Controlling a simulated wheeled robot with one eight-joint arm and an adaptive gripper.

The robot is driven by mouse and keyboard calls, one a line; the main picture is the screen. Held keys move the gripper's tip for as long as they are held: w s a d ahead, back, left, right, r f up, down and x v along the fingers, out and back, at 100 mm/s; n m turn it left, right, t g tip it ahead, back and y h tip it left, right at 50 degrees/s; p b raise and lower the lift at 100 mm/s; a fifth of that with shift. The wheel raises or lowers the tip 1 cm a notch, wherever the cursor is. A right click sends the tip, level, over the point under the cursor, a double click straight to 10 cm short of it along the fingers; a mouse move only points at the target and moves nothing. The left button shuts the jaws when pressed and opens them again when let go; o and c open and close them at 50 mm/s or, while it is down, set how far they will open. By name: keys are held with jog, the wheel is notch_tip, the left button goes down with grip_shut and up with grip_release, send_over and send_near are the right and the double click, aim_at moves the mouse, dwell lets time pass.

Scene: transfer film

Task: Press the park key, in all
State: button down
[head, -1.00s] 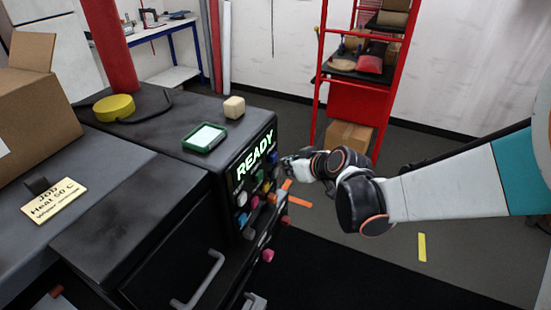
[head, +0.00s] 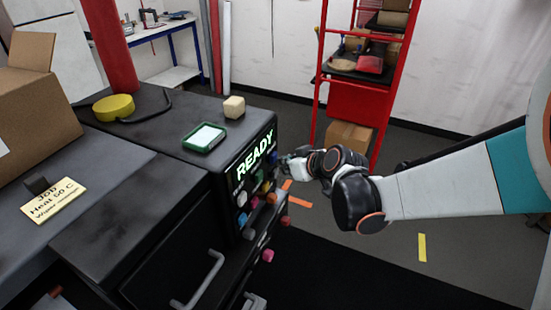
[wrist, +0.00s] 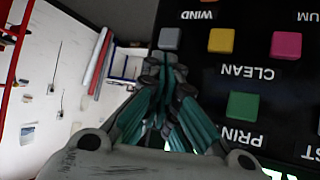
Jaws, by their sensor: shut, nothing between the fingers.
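My gripper (wrist: 166,68) is shut and empty, with its fingertips in front of the black key panel (wrist: 205,75) in the wrist view. A grey key (wrist: 170,38) shows just beyond the fingertips; I cannot tell whether they touch it. The labels are upside down there, and no PARK label can be read; the fingers hide part of the panel. In the head view my gripper (head: 287,164) is at the right side of the machine's key panel, beside the lit READY display (head: 255,155).
The wrist view shows a yellow key (wrist: 221,40), a pink key (wrist: 286,45) and a green key (wrist: 242,105) beside the fingers. WIND, CLEAN and PRINT labels are readable. A drawer handle (head: 202,282) sticks out below the panel. A red rack (head: 350,103) stands behind my arm.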

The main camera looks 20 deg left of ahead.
jog(key=shift+a, duration=0.45)
dwell(0.5)
jog(key=shift+d, duration=0.85)
jog(key=shift+s+d, duration=0.15)
jog(key=shift+d, duration=1.15)
jog(key=shift+s+d, duration=0.1)
jog(key=shift+d, duration=1.15)
